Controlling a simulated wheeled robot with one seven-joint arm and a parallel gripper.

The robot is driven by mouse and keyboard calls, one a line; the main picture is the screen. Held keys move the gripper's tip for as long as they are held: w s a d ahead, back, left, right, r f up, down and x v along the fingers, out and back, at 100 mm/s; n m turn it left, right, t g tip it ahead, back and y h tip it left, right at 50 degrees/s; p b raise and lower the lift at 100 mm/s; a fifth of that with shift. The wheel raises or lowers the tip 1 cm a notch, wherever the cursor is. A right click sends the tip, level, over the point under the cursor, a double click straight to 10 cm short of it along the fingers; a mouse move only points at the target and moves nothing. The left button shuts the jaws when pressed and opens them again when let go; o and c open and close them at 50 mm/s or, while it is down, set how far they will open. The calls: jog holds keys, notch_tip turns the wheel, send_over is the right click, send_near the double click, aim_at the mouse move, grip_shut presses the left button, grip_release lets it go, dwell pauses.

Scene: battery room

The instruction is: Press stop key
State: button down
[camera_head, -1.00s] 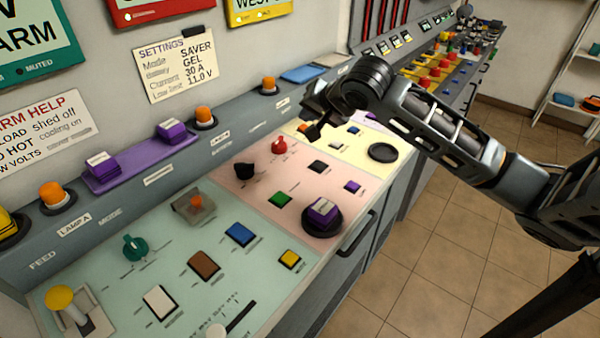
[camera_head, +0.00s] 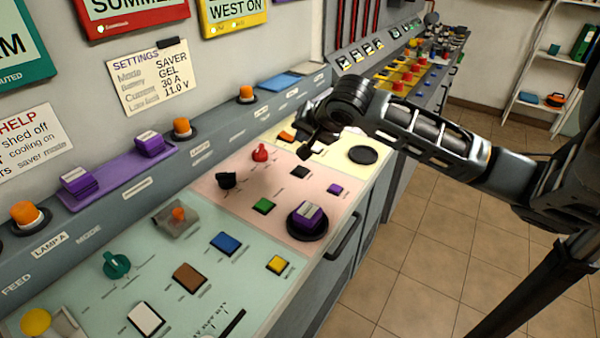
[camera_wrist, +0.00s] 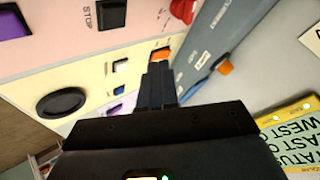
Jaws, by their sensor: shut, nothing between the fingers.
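The stop key is a dark square key (camera_wrist: 112,14) with the word STOP beside it, on the pink panel at the top of the wrist view. In the head view it is the small black key (camera_head: 299,172) on the pink panel. My gripper (camera_head: 305,153) shows just above and beyond it in the head view, shut and empty, pointing down at the console. In the wrist view the shut fingers (camera_wrist: 160,70) lie over the cream panel, close to an orange key (camera_wrist: 160,55), and the stop key is apart from them. I cannot tell the fingertip height exactly.
A red knob (camera_head: 260,152), a black knob (camera_head: 226,180), a green key (camera_head: 264,206) and a purple key on a round black base (camera_head: 306,217) share the pink panel. A round black disc (camera_head: 363,155) is on the cream panel. Orange lamps line the rear ledge.

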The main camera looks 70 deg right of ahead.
aim_at(303, 171)
notch_tip(303, 171, down, 7)
jog(key=b, duration=0.4)
jog(key=shift+r+b, duration=0.1)
jog(key=shift+b, duration=0.25)
dwell(1.6)
jog(key=shift+f+b, duration=0.45)
jog(key=shift+b, duration=0.1)
jog(key=shift+f+b, duration=0.4)
jog(key=shift+b, duration=0.05)
dwell(0.6)
dwell(0.3)
jog(key=shift+r+p, duration=0.5)
jog(key=shift+r, duration=0.35)
jog(key=shift+r, duration=0.1)
jog(key=shift+r+p, duration=1.6)
jog(key=shift+r, duration=0.8)
